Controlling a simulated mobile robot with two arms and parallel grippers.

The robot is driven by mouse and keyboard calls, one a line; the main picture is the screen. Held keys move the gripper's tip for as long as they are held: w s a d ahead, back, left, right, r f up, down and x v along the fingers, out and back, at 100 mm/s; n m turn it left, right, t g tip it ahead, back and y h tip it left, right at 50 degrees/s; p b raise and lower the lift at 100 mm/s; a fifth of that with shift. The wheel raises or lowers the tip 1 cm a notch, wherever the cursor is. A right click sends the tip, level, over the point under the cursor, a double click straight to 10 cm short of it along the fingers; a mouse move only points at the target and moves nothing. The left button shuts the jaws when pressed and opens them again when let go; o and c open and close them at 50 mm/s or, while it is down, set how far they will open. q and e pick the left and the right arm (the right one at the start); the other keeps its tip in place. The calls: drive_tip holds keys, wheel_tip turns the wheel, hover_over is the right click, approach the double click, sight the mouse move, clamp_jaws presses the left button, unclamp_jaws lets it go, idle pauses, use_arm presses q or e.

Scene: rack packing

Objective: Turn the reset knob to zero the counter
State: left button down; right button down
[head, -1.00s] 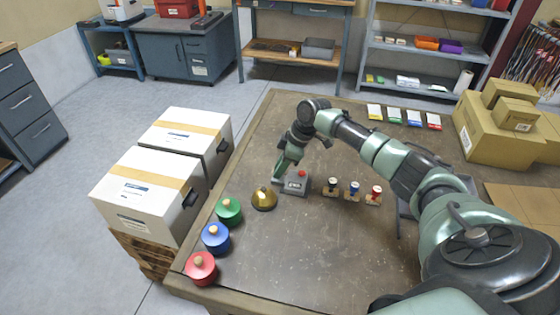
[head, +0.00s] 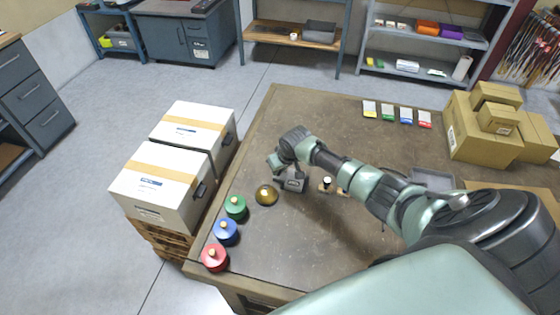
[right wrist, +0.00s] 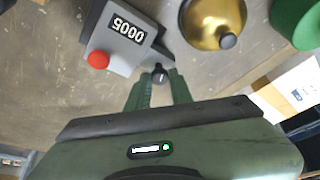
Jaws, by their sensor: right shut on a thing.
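The counter (right wrist: 128,38) is a small grey box with a red button (right wrist: 98,59) and a display (right wrist: 126,30) that seems to read 0005. Its black reset knob (right wrist: 159,74) sticks out at the side. My right gripper (right wrist: 160,82) is shut on the knob, one green finger on each side of it. In the head view the counter (head: 295,184) sits on the workbench, partly hidden by my right gripper (head: 280,173) and wrist. The display is not readable there. My left gripper is in no view.
A brass bell (head: 266,195) stands close to the counter. Green (head: 235,207), blue (head: 226,231) and red (head: 214,257) knobbed pots line the left edge of the workbench (head: 285,250). Stamps (head: 327,184) stand right of the counter, partly behind my arm. Cardboard boxes (head: 465,130) are at the back right.

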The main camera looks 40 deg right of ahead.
drive_tip(key=m, duration=0.1)
drive_tip(key=m+p, duration=0.1)
drive_tip(key=shift+a+r+m+h+p, duration=0.15)
drive_tip(key=shift+m+h+p, duration=0.15)
drive_tip(key=shift+h, duration=0.1)
drive_tip(key=shift+m+g+h+p, duration=0.3)
drive_tip(key=shift+m+h+p, duration=0.15)
drive_tip(key=shift+m, duration=0.55)
drive_tip(key=shift+w, duration=0.1)
drive_tip(key=c, duration=1.3)
unclamp_jaws()
drive_tip(key=shift+o, duration=0.2)
drive_tip(key=shift+f, duration=0.2)
